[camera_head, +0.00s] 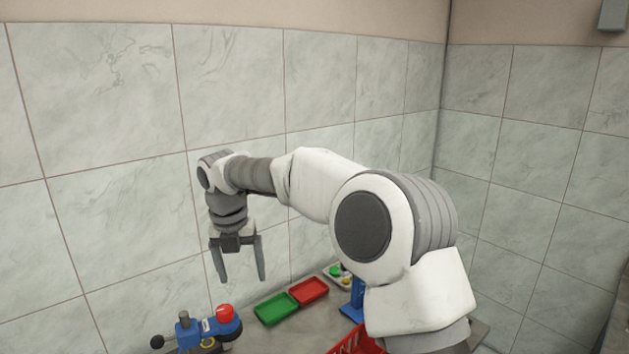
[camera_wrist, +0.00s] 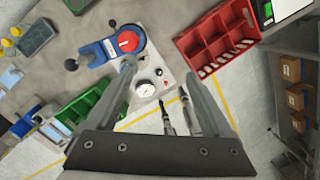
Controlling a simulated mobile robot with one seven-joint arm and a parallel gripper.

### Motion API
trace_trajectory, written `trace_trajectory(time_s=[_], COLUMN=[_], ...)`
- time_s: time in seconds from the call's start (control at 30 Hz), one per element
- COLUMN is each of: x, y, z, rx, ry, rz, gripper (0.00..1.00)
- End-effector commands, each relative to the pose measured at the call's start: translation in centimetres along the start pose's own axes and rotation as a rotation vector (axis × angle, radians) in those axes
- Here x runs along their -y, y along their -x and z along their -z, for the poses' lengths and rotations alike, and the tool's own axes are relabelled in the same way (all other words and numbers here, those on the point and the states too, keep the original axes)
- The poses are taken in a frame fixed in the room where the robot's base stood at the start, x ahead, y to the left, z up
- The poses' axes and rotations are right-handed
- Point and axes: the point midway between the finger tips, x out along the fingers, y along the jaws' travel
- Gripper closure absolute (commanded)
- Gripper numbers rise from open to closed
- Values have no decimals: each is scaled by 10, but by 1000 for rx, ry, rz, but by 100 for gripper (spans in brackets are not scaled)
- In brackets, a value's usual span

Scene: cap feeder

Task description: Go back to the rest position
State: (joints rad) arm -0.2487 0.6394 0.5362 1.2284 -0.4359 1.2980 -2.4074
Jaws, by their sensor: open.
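My gripper (camera_head: 242,278) hangs pointing down from my bent arm in the head view, in front of the tiled wall. Its two fingers are apart with nothing between them. In the wrist view the open fingers (camera_wrist: 157,72) reach up from the bottom edge, with no object held. The blue device with a red knob (camera_head: 225,313) and a black ball lever is below and a little left of the gripper in the head view. It also shows in the wrist view, with its red knob (camera_wrist: 129,42) beyond the left finger.
A green tray (camera_head: 277,308) and a red tray (camera_head: 308,290) lie on the worktop. A red crate (camera_head: 352,341) is partly hidden by my arm. The wrist view shows a gauge panel (camera_wrist: 146,89), a green bin (camera_wrist: 75,111) and boxes on a shelf (camera_wrist: 292,70).

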Motion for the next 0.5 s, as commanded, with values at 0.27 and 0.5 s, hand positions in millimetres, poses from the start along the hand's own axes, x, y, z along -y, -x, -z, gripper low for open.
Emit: trace_trajectory(time_s=[0.27, 0.5], x=[59, 110], y=[35, 55], z=[30, 64], rx=[81, 141], ry=[-479, -921], rz=[20, 0], gripper=[15, 15])
